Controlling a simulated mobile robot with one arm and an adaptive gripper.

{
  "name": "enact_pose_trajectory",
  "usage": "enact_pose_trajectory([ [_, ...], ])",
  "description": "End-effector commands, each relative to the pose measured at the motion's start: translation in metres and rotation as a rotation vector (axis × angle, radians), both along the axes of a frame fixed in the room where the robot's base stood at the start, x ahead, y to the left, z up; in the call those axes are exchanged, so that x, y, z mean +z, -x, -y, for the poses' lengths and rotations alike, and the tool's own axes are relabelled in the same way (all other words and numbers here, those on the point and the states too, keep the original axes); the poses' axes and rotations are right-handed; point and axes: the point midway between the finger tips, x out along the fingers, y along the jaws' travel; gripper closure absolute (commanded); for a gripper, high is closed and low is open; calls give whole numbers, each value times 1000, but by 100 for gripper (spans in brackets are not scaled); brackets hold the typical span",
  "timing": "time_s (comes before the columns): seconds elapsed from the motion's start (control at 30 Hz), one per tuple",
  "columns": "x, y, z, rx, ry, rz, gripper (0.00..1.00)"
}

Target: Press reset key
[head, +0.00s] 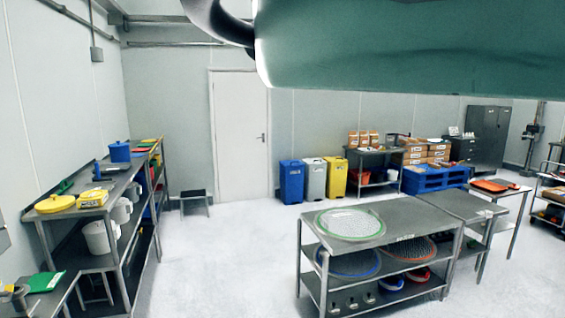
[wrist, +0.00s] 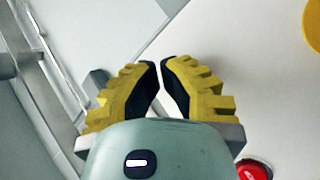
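My gripper (wrist: 160,66) shows in the wrist view with its yellow and black fingers brought together at the tips, with only a thin gap and nothing between them. A red round button (wrist: 254,170) shows at the lower right of the wrist view, partly cut off by the bottom edge, beside the gripper and apart from the fingertips. I cannot tell whether it is the reset key; no label can be read. The gripper is not visible in the head view, and no reset key can be made out there.
Pale panels fill the wrist view, with a yellow round part (wrist: 313,24) at upper right. In the head view, a steel table (head: 400,222) with sieves stands at centre right and a loaded shelf (head: 110,200) at left. Open floor (head: 220,260) lies between them.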

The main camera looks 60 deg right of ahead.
Motion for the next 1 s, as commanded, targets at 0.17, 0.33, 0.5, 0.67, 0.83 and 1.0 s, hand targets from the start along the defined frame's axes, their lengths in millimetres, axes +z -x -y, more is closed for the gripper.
enact_pose_trajectory([
  [0.17,1,5,8,-1,-1,1,100],
  [0.33,1,9,13,-1,-2,1,100],
  [0.5,1,9,14,-3,-1,1,100],
  [0.67,1,10,16,-5,-1,1,100],
  [0.83,1,18,28,-6,1,0,100],
  [1.0,1,28,41,-6,0,1,100],
])
